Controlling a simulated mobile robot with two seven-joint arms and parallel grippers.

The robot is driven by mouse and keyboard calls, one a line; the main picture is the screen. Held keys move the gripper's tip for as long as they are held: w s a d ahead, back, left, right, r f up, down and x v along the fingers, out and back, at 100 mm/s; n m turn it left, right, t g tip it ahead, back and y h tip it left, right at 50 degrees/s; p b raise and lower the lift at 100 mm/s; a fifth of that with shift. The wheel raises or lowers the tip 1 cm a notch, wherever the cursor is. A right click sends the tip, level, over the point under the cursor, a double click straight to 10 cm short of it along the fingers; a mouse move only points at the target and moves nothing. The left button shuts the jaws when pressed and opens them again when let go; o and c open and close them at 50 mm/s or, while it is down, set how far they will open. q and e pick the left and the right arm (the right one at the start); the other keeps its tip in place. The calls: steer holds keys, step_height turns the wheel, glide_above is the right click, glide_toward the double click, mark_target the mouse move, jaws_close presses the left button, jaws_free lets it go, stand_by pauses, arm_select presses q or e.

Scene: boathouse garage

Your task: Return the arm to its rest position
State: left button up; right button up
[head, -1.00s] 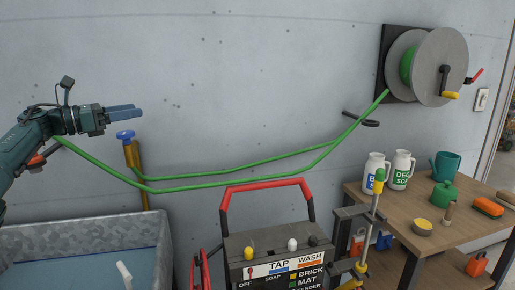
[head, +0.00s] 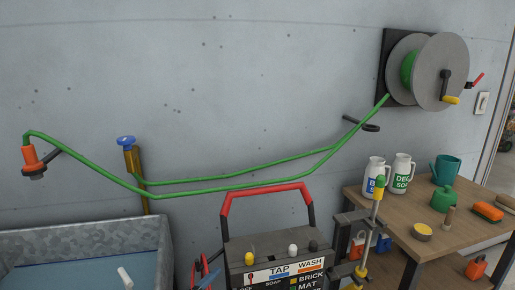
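Neither gripper shows clearly in the head view. A small blue bit beside the red handle at the bottom edge is too little to identify; I cannot tell if it is a fingertip. The green hose (head: 240,189) runs from the wall reel (head: 440,70) at the upper right, sagging across the wall to the left. Its left end bends down into an orange fitting (head: 31,157), which sits by a dark wall bracket at the far left. No gripper is at the fitting.
A metal trough (head: 165,250) with water is at the lower left, with a blue-knobbed tap (head: 126,141) behind it. A machine with a red handle (head: 265,189) stands at bottom centre. A wooden table (head: 390,210) with jugs and cans is at right.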

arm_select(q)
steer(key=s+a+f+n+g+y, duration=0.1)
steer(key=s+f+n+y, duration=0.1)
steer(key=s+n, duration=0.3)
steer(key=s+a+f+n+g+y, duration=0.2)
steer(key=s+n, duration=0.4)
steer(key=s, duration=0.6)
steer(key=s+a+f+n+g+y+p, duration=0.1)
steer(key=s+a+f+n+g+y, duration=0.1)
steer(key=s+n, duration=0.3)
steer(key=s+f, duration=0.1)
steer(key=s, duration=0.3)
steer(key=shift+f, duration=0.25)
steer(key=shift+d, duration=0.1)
